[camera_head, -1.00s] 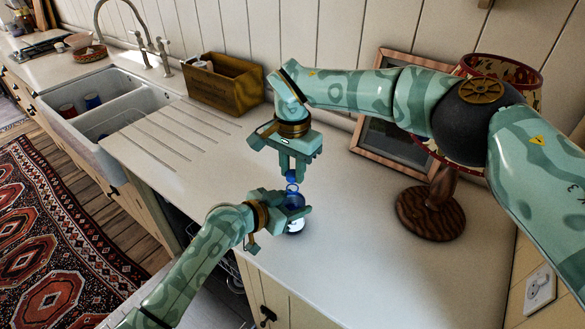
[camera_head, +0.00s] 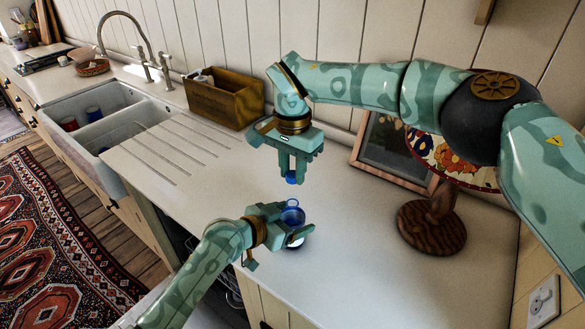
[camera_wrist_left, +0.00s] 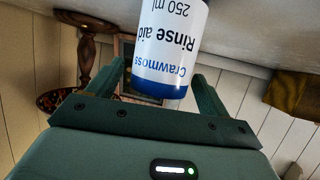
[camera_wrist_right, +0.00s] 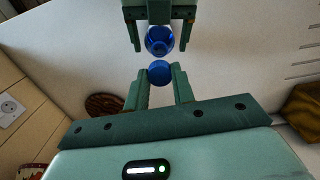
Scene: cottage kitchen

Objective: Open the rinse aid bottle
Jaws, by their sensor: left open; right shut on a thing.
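The rinse aid bottle (camera_head: 293,217) is blue with a white label and stands on the worktop near its front edge. Its label shows upside down in the left wrist view (camera_wrist_left: 170,45). My left gripper (camera_head: 289,224) is open, with its fingers on either side of the bottle. My right gripper (camera_head: 292,172) points down above the bottle and is shut on the blue cap (camera_head: 291,179). In the right wrist view the cap (camera_wrist_right: 159,73) sits between the fingertips, apart from the bottle (camera_wrist_right: 159,42), whose top faces the camera.
A wooden box (camera_head: 226,98) stands at the back beside the sink (camera_head: 92,115). A lamp with a wooden base (camera_head: 432,228) and a framed picture (camera_head: 384,150) stand on the right. The worktop (camera_head: 345,265) is clear around the bottle.

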